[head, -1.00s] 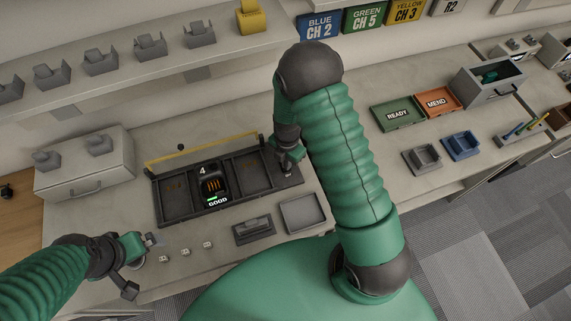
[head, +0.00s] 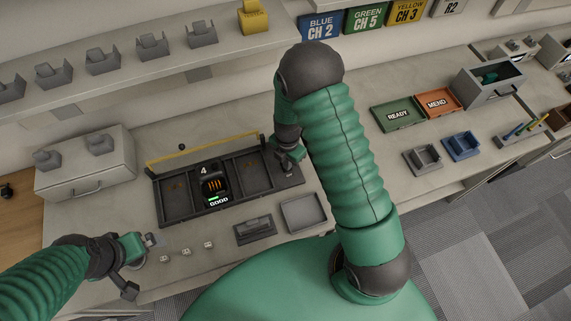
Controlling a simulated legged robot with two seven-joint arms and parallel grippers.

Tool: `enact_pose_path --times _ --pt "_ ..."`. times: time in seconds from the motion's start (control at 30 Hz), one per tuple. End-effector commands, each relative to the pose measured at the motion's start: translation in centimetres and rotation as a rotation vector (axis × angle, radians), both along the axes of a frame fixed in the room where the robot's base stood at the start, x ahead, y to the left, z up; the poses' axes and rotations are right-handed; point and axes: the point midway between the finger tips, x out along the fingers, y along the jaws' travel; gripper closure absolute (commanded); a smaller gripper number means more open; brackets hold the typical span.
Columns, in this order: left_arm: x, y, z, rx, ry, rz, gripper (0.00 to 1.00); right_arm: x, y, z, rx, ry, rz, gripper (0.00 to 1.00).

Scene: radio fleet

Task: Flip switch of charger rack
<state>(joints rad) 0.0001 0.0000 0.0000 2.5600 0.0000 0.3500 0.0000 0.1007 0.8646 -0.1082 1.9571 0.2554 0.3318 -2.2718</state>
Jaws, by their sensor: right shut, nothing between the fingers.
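The charger rack (head: 188,216) is a dark tray with several bays on the counter and a yellow bar (head: 200,149) along its back. A black unit marked 4 and GOOD (head: 214,184) sits in a middle bay. My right gripper (head: 288,172) is shut and empty at the rack's right end. It covers part of that end, and I cannot make out the switch or whether the fingers touch it. My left gripper (head: 143,262) is over the counter's front left, apart from the rack; its finger opening is too small to judge.
Small white cubes (head: 187,252), a grey holder (head: 254,229) and a grey tray (head: 304,212) lie in front of the rack. A grey drawer box (head: 85,165) stands left. Green READY (head: 398,115) and orange MEND (head: 437,102) trays lie right. A shelf runs above.

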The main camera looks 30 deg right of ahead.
Motion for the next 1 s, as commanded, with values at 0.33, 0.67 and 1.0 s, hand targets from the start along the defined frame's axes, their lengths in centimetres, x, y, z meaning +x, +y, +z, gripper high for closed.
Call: enact_pose_path --times 0.33,0.67,1.0 --pt "0.0 0.0 0.0 0.0 0.0 0.0 0.0 -0.01 -0.01 -0.01 0.0 0.0 0.0 1.0" --pt "0.0 0.0 -0.18 0.0 0.0 0.0 0.0 -0.01 -0.01 -0.23 0.0 0.0 0.0 1.0" --pt "0.0 0.0 -0.6 0.0 0.0 0.0 0.0 0.0 0.0 -0.76 0.0 0.0 -0.001 1.0"
